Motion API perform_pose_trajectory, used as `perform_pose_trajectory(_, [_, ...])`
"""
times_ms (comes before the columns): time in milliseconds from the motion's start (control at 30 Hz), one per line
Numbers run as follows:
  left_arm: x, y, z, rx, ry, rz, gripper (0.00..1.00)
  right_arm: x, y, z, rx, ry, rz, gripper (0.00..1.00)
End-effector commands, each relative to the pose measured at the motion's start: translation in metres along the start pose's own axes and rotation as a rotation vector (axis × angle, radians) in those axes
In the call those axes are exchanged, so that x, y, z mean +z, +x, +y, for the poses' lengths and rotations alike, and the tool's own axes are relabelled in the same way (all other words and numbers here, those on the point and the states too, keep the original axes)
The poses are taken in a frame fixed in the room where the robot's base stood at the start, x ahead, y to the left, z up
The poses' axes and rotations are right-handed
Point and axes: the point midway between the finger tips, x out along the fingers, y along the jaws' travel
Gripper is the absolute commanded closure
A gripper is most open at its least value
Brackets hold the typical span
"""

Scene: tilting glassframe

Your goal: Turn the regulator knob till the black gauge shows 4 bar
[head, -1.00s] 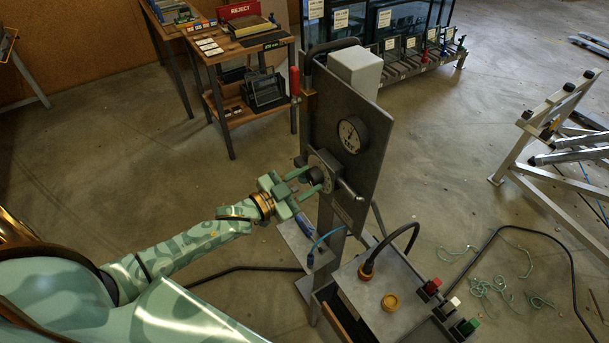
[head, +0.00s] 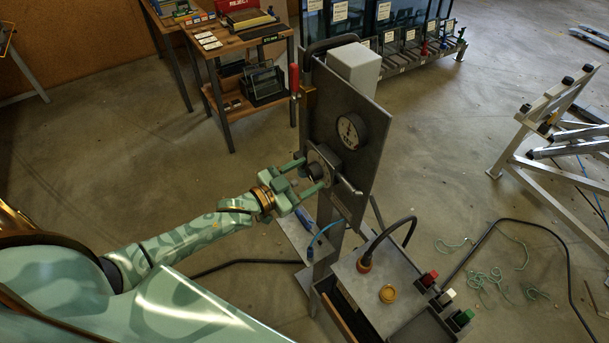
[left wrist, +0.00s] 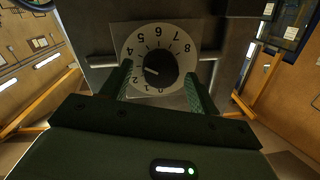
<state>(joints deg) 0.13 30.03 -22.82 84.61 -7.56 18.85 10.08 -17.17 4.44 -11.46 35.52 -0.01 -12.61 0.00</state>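The black gauge (head: 350,131) with a white face is on the upright grey panel (head: 370,105); its needle is too small to read. The black regulator knob (head: 315,172) sits below it and also shows in the left wrist view (left wrist: 161,68). Its white numbered dial (left wrist: 158,38) runs from 1 to 8, and the knob's white mark points left, about at the 3. My left gripper (head: 306,177) faces the knob, its fingers on either side of it, with gaps to the knob in the left wrist view (left wrist: 158,92). My right gripper is out of view.
A grey bar handle (head: 350,187) sticks out beside the dial. A workbench (head: 235,45) stands behind left. Green string lies on the floor.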

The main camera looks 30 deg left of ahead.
Motion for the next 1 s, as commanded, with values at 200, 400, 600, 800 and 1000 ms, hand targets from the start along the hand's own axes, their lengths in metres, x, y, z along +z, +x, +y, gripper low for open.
perform_pose_trajectory(200, [0.0, -0.002, 0.0, 0.0, 0.0, -0.001, 0.39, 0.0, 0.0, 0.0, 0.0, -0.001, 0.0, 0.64])
perform_pose_trajectory(400, [0.001, -0.032, 0.001, 0.001, 0.001, -0.004, 0.39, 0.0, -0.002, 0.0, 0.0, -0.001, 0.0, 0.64])
perform_pose_trajectory(600, [0.001, -0.088, 0.001, 0.002, 0.0, -0.006, 0.39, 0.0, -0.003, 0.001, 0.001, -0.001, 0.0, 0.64])
perform_pose_trajectory(800, [0.001, -0.135, 0.001, 0.001, -0.002, -0.003, 0.39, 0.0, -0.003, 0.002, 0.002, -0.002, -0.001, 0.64])
perform_pose_trajectory(1000, [0.001, -0.159, 0.0, 0.0, 0.0, -0.001, 0.39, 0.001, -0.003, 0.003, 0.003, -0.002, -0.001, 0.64])
